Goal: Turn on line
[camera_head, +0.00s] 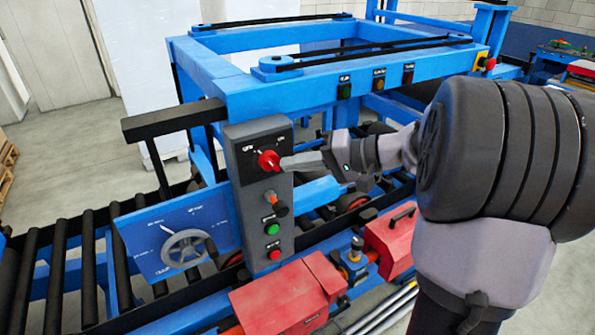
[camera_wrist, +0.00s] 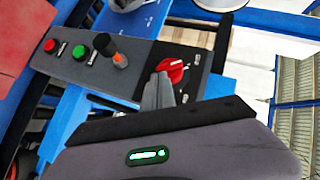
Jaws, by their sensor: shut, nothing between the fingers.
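A grey control panel (camera_head: 252,228) stands upright at the front of the blue machine. Near its top is a red rotary switch (camera_head: 268,160) on a black plate; it also shows in the wrist view (camera_wrist: 174,68). Below it are an orange-and-black selector (camera_head: 276,204), a green button (camera_head: 271,227) and a red button (camera_head: 274,255). My gripper (camera_head: 288,164) is shut and empty, with its fingertips right at the red switch. In the wrist view the fingers (camera_wrist: 158,90) overlap the switch's near edge; I cannot tell whether they touch it. Small labels are unreadable.
A grey handwheel (camera_head: 187,247) is on a blue plate left of the panel. Black rollers (camera_head: 60,262) run along the left. Red housings (camera_head: 280,296) sit in front, below my arm. The blue frame's beam (camera_head: 300,95) runs behind and above the panel.

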